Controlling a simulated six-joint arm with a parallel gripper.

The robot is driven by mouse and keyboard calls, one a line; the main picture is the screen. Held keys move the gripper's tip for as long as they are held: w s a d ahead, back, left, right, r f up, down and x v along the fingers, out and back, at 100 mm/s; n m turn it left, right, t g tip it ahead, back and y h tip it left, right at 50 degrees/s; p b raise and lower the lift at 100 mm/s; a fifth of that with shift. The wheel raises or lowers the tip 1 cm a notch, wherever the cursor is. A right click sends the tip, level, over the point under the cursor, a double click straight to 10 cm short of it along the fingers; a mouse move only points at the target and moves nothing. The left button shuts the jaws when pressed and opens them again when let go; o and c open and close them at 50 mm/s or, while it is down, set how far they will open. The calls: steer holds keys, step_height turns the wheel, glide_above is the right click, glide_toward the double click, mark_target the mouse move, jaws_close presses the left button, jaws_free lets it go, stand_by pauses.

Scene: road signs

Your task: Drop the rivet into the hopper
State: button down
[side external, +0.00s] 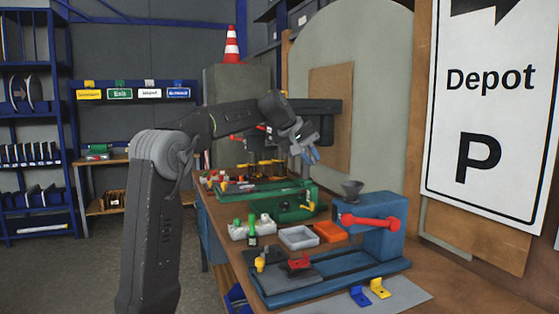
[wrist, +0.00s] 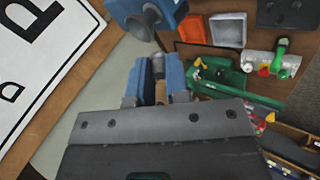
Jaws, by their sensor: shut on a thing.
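My gripper (side external: 311,156) is in the air above the bench, higher than the blue machine and up and left of its hopper in the side view. Its blue fingertips show in the wrist view (wrist: 155,78), shut on a small grey rivet (wrist: 158,65) between them. The rivet is too small to make out in the side view. The hopper (side external: 352,186) is a dark grey funnel on top of the blue machine (side external: 376,218). In the wrist view the hopper (wrist: 146,18) is at the top, beyond the fingertips and apart from the rivet.
A green machine (side external: 285,202) stands farther back on the bench. A grey tray (side external: 298,238) and an orange tray (side external: 330,231) lie between the machines. The large Depot sign (side external: 482,115) leans at the right. The air between gripper and hopper looks clear.

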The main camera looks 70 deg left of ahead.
steer(key=w+a+n+t+y, duration=0.1)
steer(key=w+a+t, duration=0.1)
steer(key=w, duration=0.6)
steer(key=w+a+n+t, duration=0.1)
steer(key=w+a+t, duration=0.1)
steer(key=w, duration=0.6)
steer(key=shift+t, duration=0.3)
steer(key=shift+s+d+f, duration=0.1)
steer(key=shift+s+f, duration=0.05)
steer(key=shift+f, duration=0.9)
steer(key=shift+s+d+f, duration=0.1)
steer(key=shift+f, duration=2.7)
steer(key=shift+a, duration=0.1)
steer(key=c, duration=1)
jaws_free()
steer(key=shift+f, duration=0.1)
steer(key=shift+s, duration=0.1)
steer(key=v, duration=1.4)
steer(key=shift+w, duration=0.2)
